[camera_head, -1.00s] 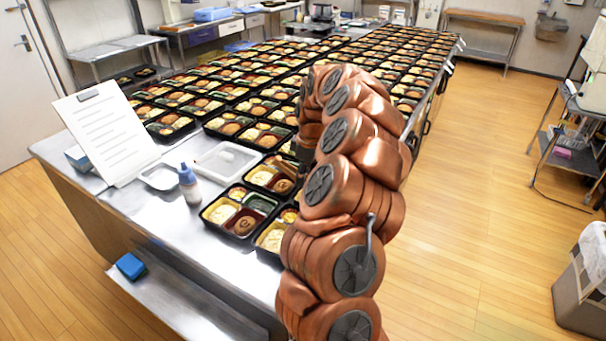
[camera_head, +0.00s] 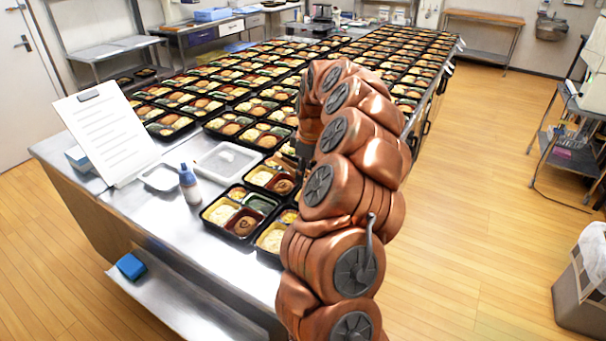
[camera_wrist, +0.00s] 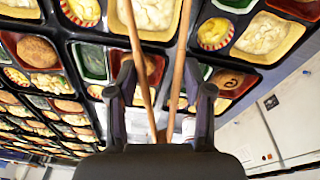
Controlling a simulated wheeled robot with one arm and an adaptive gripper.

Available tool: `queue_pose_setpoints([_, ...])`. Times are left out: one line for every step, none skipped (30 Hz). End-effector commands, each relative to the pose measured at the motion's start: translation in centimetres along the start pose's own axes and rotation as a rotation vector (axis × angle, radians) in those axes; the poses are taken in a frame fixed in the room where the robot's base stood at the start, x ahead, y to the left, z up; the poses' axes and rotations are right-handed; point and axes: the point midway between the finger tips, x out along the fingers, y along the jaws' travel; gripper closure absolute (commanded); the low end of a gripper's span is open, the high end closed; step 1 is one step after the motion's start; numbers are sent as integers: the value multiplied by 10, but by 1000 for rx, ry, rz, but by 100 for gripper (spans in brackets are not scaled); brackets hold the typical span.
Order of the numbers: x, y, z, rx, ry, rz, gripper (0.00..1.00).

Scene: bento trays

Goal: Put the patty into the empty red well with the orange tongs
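My gripper (camera_wrist: 160,75) points down over the bento trays, with its fingers on both sides of the orange-brown tongs (camera_wrist: 134,40). The tongs' closed end sits near the palm, and their two arms spread apart towards the trays. A brown patty (camera_wrist: 152,66) shows between the tong arms in the wrist view; I cannot tell whether they touch it. Another patty (camera_wrist: 231,78), with a dark mark, lies in a red well to the right. A dark red well (camera_wrist: 300,8) at the upper right looks bare where it shows. In the head view my arm hides the tong tips.
Rows of filled trays (camera_head: 235,93) cover the table behind. A front tray (camera_head: 206,222) holds rice and a patty.

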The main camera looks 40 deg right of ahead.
Motion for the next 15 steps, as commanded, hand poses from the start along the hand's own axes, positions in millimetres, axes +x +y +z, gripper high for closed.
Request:
queue_pose_setpoints([-8,1,-1,0,1,3,53])
queue_pose_setpoints([-12,1,-2,0,1,3,53])
queue_pose_setpoints([-17,1,-2,1,0,3,53])
queue_pose_setpoints([-21,2,-3,1,0,3,53])
queue_pose_setpoints([-24,2,-3,1,0,3,53])
queue_pose_setpoints([-29,2,-4,1,0,3,53])
queue_pose_setpoints([-33,2,-5,1,0,3,53])
queue_pose_setpoints([-36,2,-6,1,1,4,53])
queue_pose_setpoints([-41,2,-7,1,1,4,53])
queue_pose_setpoints([-45,3,-7,0,1,4,53])
queue_pose_setpoints([-48,3,-8,0,1,4,53])
queue_pose_setpoints([-53,2,-8,0,0,3,53])
queue_pose_setpoints([-56,2,-9,-1,-1,2,53])
queue_pose_setpoints([-60,2,-9,-1,-1,1,53])
queue_pose_setpoints([-64,2,-10,-1,-1,0,53])
